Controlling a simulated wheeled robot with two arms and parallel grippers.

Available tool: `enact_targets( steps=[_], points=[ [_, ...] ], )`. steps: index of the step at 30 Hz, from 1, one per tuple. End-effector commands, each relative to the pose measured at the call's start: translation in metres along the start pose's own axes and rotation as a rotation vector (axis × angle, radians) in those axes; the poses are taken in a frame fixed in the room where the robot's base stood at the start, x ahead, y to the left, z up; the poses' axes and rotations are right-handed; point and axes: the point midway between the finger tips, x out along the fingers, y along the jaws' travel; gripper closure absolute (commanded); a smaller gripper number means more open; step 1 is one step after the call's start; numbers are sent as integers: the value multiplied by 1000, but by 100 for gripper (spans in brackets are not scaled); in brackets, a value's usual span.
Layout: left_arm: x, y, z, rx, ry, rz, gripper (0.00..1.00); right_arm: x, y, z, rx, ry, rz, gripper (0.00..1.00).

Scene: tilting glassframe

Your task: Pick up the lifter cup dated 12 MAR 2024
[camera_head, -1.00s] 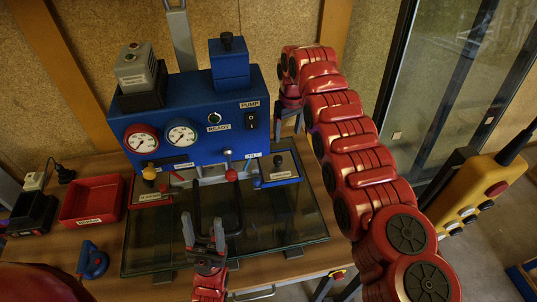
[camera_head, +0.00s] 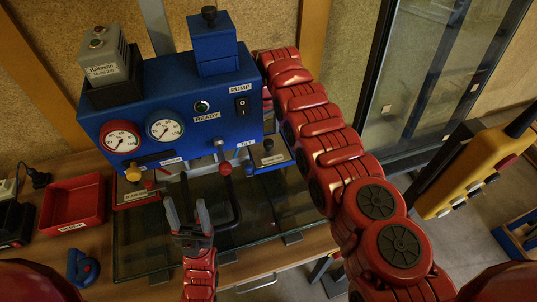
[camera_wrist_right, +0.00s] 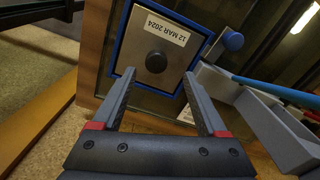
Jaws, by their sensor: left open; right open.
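In the right wrist view a grey square plate with a blue rim and a dark round knob (camera_wrist_right: 156,62) bears an upside-down label (camera_wrist_right: 168,27) reading 12 MAR 2024. My right gripper (camera_wrist_right: 159,76) is open and empty, its fingertips framing the knob side of the plate; I cannot tell the remaining gap. In the head view a similar blue-rimmed plate (camera_head: 270,160) shows partly behind my right arm; its label is unreadable, and the right gripper is hidden. My left gripper (camera_head: 187,208) is open above the glass panel (camera_head: 145,245). A blue handled cup (camera_head: 82,268) lies on the table.
A blue console (camera_head: 180,100) with gauges stands at the back. A black bent handle (camera_head: 235,212) rises beside my left gripper. A red tray (camera_head: 72,203) is at left. A grey box-like part (camera_wrist_right: 270,130) lies right of the plate in the wrist view.

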Motion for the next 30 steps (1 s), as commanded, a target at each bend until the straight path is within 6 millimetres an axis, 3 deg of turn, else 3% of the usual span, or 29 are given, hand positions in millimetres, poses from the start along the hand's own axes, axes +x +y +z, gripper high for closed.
enact_targets(
  steps=[5, 12, 21, 30],
  points=[
    [-11, 0, 2, 0, 1, 0, 39, 16, 1, 0, -1, 0, 0, 24],
    [-41, 2, 7, 0, 1, 0, 39, 56, 5, 3, -1, -3, -1, 24],
    [-41, 2, 7, 0, 1, 0, 39, 57, 6, 2, 0, -1, -1, 26],
    [-41, 2, 7, 0, 1, 0, 39, 57, 6, 2, 0, 0, -1, 80]
  ],
)
